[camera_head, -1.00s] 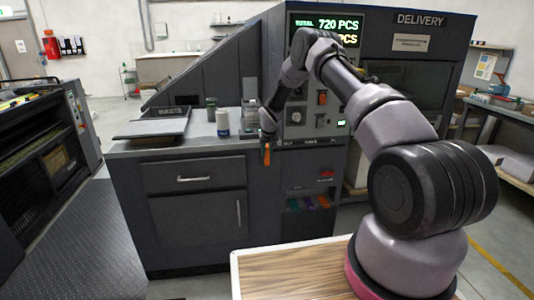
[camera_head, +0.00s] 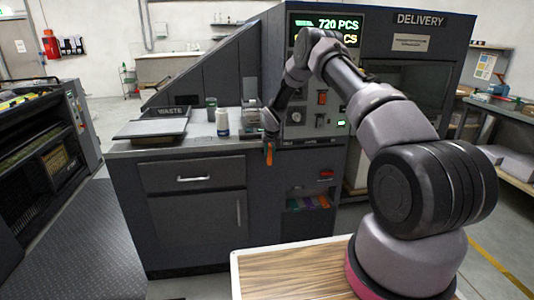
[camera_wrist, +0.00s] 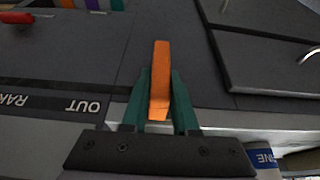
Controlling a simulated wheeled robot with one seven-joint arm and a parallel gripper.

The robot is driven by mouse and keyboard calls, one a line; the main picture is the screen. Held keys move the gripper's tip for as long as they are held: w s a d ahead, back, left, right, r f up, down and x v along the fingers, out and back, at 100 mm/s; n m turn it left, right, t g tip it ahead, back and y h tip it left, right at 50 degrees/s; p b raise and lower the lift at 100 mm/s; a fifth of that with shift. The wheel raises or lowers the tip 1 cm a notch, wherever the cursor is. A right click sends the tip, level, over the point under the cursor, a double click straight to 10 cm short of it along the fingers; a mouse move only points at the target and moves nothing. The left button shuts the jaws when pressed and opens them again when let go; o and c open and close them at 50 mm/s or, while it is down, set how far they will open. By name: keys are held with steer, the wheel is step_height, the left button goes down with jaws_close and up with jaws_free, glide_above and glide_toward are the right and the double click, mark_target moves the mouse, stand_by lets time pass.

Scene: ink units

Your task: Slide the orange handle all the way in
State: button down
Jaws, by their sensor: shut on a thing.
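The orange handle (camera_head: 269,155) hangs upright at the front edge of the grey machine's counter, left of the control panel. In the wrist view the orange handle (camera_wrist: 160,80) stands between the green fingers of my gripper (camera_wrist: 159,105), which is shut on it. My gripper (camera_head: 270,142) is small in the head view, and the arm partly covers what lies behind it. A dark label strip (camera_wrist: 50,104) beside the handle reads "OUT" and part of another word, upside down. The handle's attachment to the machine is hidden.
A white bottle (camera_head: 222,123), a dark cup (camera_head: 211,109) and a waste tray (camera_head: 152,128) stand on the counter to the left. A drawer (camera_head: 193,178) is below.

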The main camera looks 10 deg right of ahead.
steer(key=d, duration=3.9)
steer(key=shift+d+r, duration=0.1)
steer(key=shift+d, duration=0.05)
steer(key=c, duration=0.7)
jaws_free()
steer(key=shift+d, duration=0.15)
steer(key=v, duration=1)
steer(key=shift+s+r, duration=0.25)
